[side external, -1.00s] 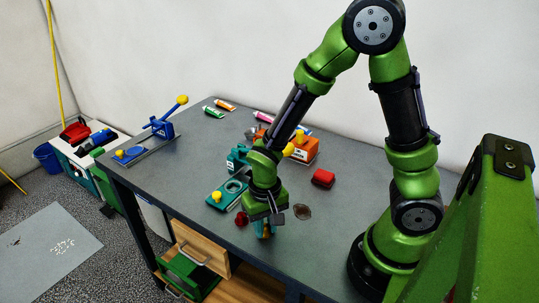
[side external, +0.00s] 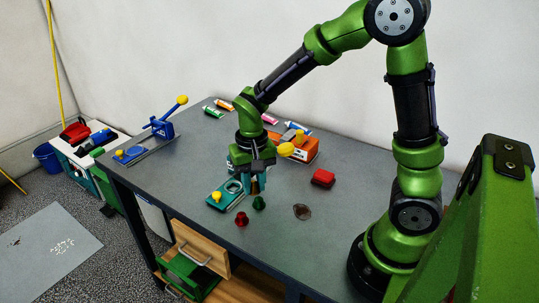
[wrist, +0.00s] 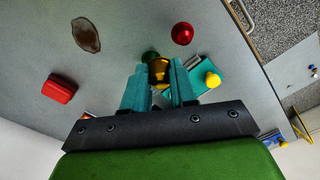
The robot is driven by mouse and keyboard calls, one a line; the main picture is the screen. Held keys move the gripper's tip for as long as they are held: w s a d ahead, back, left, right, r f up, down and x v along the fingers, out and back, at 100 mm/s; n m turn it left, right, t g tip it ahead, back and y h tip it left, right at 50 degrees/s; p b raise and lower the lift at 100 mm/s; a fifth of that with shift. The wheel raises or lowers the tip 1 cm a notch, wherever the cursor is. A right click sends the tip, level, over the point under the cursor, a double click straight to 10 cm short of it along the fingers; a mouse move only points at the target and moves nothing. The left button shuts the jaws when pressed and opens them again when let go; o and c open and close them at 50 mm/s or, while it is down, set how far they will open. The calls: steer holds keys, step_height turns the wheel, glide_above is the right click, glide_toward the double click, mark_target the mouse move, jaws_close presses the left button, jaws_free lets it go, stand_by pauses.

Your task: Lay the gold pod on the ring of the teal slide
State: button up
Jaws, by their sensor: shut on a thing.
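My gripper (side external: 256,184) is shut on the gold pod (side external: 255,187), which hangs from the fingertips just right of the teal slide. In the wrist view the gold pod (wrist: 159,71) sits between the two teal fingers. The teal slide (side external: 222,200) lies on the table with a yellow knob at its near end and a round ring (side external: 234,187) behind the knob. The ring looks empty in the side view. In the wrist view the slide (wrist: 204,77) is partly hidden by the right finger, and its ring cannot be made out.
A green pod (side external: 259,203) and a red pod (side external: 242,219) stand on the table close in front of my gripper. An orange machine (side external: 300,150) stands behind to the right. A red block (side external: 323,178) and a brown stain (side external: 302,212) lie right. A blue lever device (side external: 160,130) stands left.

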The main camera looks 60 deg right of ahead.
steer(key=w+d+n, duration=0.1)
steer(key=w+d, duration=0.3)
steer(key=w, duration=0.6)
steer(key=shift+w+f, duration=0.1)
steer(key=shift+f, duration=3.15)
steer(key=shift+d, duration=0.1)
steer(key=o, duration=0.8)
steer(key=shift+o, duration=0.2)
step_height(320, 180, up, 7)
